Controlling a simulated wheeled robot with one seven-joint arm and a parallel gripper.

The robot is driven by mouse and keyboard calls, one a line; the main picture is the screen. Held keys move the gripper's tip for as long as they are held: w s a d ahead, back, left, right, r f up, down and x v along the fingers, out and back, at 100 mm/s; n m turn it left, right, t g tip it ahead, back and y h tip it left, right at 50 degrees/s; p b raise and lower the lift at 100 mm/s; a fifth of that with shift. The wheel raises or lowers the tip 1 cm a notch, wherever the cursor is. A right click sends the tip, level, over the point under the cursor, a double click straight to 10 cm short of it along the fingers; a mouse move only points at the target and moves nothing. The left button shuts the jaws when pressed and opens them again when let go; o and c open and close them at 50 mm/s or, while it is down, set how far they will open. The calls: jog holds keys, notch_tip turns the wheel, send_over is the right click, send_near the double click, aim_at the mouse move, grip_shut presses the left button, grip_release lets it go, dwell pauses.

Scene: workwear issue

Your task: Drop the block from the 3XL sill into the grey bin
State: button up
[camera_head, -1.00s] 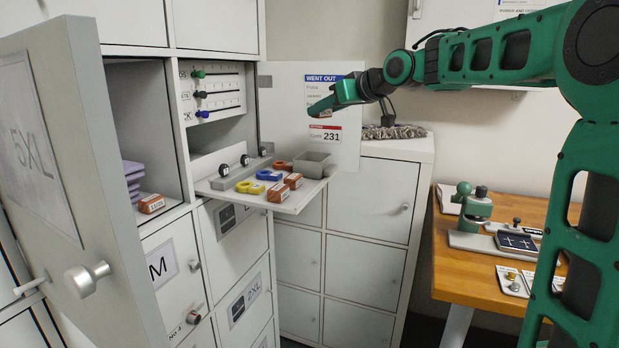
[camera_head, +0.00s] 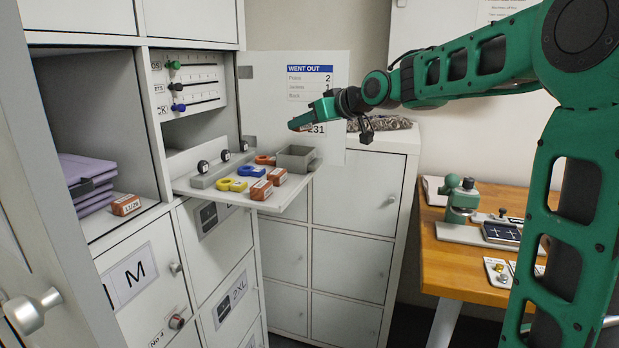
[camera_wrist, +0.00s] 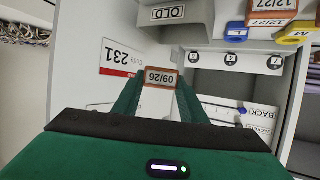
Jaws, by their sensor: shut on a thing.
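My gripper (camera_head: 300,122) is above the grey bin, in front of the white notice door panel. In the wrist view my gripper (camera_wrist: 160,88) is shut on a brown-orange block (camera_wrist: 160,78) marked 09/26, held between the two green fingers. The small open-topped grey bin (camera_head: 297,158) stands at the right back of the fold-down shelf. It shows at the top of the wrist view with an OLD label (camera_wrist: 168,13). Another orange block (camera_head: 126,205), seemingly marked 11/26, lies on the sill of the left open compartment. I cannot tell which sill the held block came from.
An open door (camera_head: 28,250) stands at the left. A wooden bench (camera_head: 450,262) with tools is at right.

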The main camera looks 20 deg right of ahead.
jog(key=o, duration=1.1)
jog(key=shift+s, duration=0.15)
jog(key=v, duration=1)
jog(key=shift+s+d, duration=0.15)
jog(key=shift+d, duration=0.05)
